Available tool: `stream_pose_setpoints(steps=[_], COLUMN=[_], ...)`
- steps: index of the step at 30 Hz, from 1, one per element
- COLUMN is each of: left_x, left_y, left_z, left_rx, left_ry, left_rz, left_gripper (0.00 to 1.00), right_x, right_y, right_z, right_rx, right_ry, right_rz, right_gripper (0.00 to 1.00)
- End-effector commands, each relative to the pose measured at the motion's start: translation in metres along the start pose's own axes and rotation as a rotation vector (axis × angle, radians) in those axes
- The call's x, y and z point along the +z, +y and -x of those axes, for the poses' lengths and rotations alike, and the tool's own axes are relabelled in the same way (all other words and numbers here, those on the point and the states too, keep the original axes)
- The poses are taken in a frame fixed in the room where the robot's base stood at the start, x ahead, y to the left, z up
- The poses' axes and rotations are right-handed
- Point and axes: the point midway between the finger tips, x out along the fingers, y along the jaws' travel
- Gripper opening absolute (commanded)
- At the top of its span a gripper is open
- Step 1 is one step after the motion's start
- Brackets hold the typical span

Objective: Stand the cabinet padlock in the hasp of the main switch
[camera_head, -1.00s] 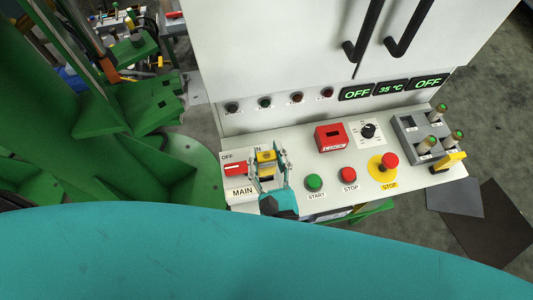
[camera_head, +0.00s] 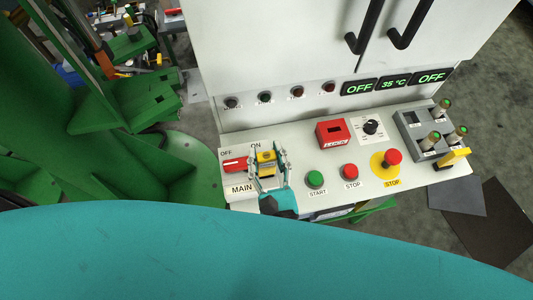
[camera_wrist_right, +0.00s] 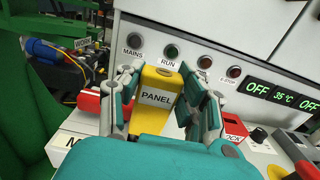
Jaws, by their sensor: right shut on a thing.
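The yellow padlock (camera_head: 266,163) is upright between the fingers of my right gripper (camera_head: 268,161), which is shut on it. In the right wrist view the padlock (camera_wrist_right: 158,92) shows a label reading PANEL, with a finger of my gripper (camera_wrist_right: 155,100) on each side. The main switch (camera_head: 236,165) has a red handle on the grey panel, just left of the padlock. Its red end also shows in the wrist view (camera_wrist_right: 90,103), partly behind a finger. I cannot make out the hasp or whether the padlock touches it. My left gripper is not in view.
The sloping panel (camera_head: 290,160) carries a green START button (camera_head: 315,179), a red STOP button (camera_head: 350,172), a red box (camera_head: 331,134), a black knob (camera_head: 370,127) and an emergency stop (camera_head: 392,157). A grey holder (camera_head: 410,122) with several green-tipped parts stands at the right end.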

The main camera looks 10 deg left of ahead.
Motion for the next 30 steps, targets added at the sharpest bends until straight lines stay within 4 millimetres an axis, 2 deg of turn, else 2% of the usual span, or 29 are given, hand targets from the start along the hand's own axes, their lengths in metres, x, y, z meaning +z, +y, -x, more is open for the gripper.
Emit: stream_pose_setpoints(steps=[30], left_x=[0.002], left_y=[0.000], left_z=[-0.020], left_rx=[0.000], left_ry=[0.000], left_rz=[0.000], left_gripper=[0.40], right_x=[-0.024], right_y=[0.000], right_z=[0.000], right_rx=[0.000], right_ry=[0.000], right_rz=[0.000], right_gripper=[0.00])
